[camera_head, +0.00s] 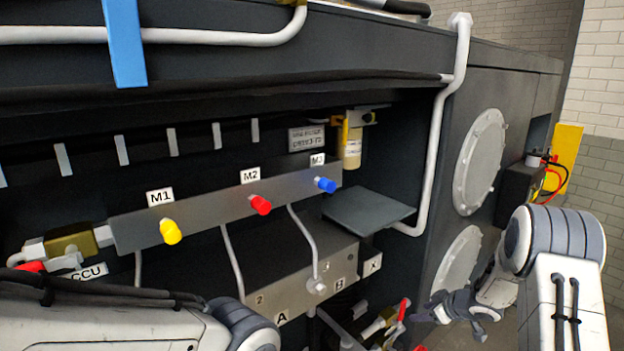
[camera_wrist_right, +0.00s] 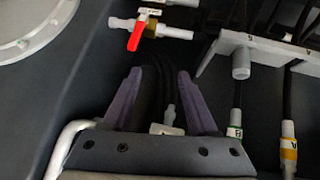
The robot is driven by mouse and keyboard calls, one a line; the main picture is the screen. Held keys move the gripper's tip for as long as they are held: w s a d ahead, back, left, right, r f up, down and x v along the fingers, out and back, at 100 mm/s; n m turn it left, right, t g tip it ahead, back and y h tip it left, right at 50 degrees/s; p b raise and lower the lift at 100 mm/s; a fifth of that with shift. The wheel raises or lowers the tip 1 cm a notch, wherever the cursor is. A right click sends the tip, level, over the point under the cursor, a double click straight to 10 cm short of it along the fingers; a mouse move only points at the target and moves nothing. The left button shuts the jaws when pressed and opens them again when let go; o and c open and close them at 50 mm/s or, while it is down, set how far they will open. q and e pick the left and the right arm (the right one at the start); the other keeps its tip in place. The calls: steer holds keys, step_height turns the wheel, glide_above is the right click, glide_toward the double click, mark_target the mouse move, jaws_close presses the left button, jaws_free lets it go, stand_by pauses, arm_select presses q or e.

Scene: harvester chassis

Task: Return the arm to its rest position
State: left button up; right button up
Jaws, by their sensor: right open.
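My right arm (camera_head: 562,270) comes in from the lower right of the head view. Its gripper (camera_head: 448,310) is in front of the lower right part of the chassis, pointing left. In the right wrist view my right gripper (camera_wrist_right: 158,82) has its two dark fingers spread apart with nothing held between them. My left arm (camera_head: 110,325) crosses the lower left of the head view. Its gripper is out of the picture.
A red-handled valve (camera_wrist_right: 137,32) lies beyond the right fingers; a red handle (camera_head: 403,309) shows left of that gripper. The manifold bar (camera_head: 205,208) carries yellow, red and blue caps. A grey shelf (camera_head: 368,208) and white pipe (camera_head: 437,140) jut out nearby.

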steer(key=s+a+r+m+h, duration=0.1)
steer(key=s+a+r+h, duration=0.1)
steer(key=s+a+r, duration=0.4)
steer(key=s+a+r+h, duration=0.1)
steer(key=a+r, duration=0.6)
steer(key=a, duration=0.3)
steer(key=s+a+r+g, duration=0.1)
steer(key=s+a+g, duration=0.1)
steer(key=s, duration=0.9)
steer(key=s+a+r+g, duration=0.1)
steer(key=s+a+g, duration=0.2)
steer(key=s, duration=0.8)
steer(key=s+a+n+g, duration=0.1)
steer(key=s+a, duration=0.3)
steer(key=s, duration=0.7)
steer(key=shift+s+a+r+g+y, duration=0.15)
steer(key=shift+a+r+g+y, duration=0.2)
steer(key=shift+g, duration=0.55)
